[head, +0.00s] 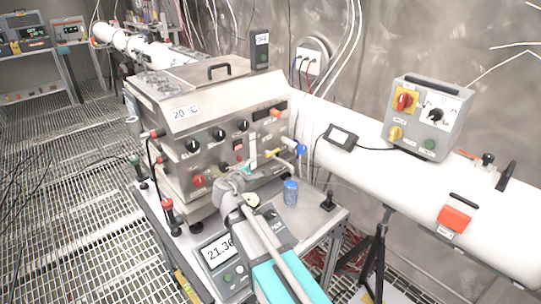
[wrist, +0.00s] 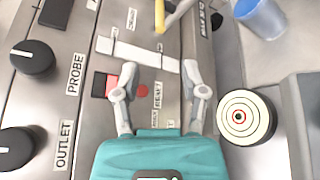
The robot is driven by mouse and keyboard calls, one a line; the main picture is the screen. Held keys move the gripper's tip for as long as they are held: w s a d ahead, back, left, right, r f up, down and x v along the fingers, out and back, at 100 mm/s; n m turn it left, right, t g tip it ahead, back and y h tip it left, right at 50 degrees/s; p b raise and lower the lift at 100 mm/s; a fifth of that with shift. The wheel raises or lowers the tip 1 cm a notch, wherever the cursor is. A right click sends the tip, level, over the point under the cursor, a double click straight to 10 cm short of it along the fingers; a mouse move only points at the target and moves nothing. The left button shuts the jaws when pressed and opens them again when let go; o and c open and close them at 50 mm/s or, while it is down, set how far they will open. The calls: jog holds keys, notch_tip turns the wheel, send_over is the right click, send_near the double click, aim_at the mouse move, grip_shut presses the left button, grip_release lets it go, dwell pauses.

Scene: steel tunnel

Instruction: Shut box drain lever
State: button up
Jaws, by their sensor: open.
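A yellow lever (wrist: 159,16) stands at the top middle of the wrist view, beside a pale metal pipe. A dark label to its right is only partly readable. In the head view the yellow lever (head: 271,153) sits low on the right of the steel box's front, near a blue handle (head: 301,150). My gripper (wrist: 160,67) is open and empty, its two grey fingers spread over the panel below the lever. The fingers do not touch the lever. In the head view my arm's wrist hides part of the box's lower front.
The steel box (head: 205,120) carries black and red knobs. A black knob (wrist: 33,57) is left of my gripper and a round cream disc (wrist: 246,117) is to its right. A blue cup (head: 291,190) stands on the cart. A scale (head: 219,252) is in front.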

aim_at(269, 156)
jog(key=b+x, duration=0.2)
jog(key=x, duration=1.1)
jog(key=shift+w+f+b, duration=0.1)
jog(key=shift+w+b, duration=0.15)
jog(key=shift+b, duration=0.15)
grip_shut()
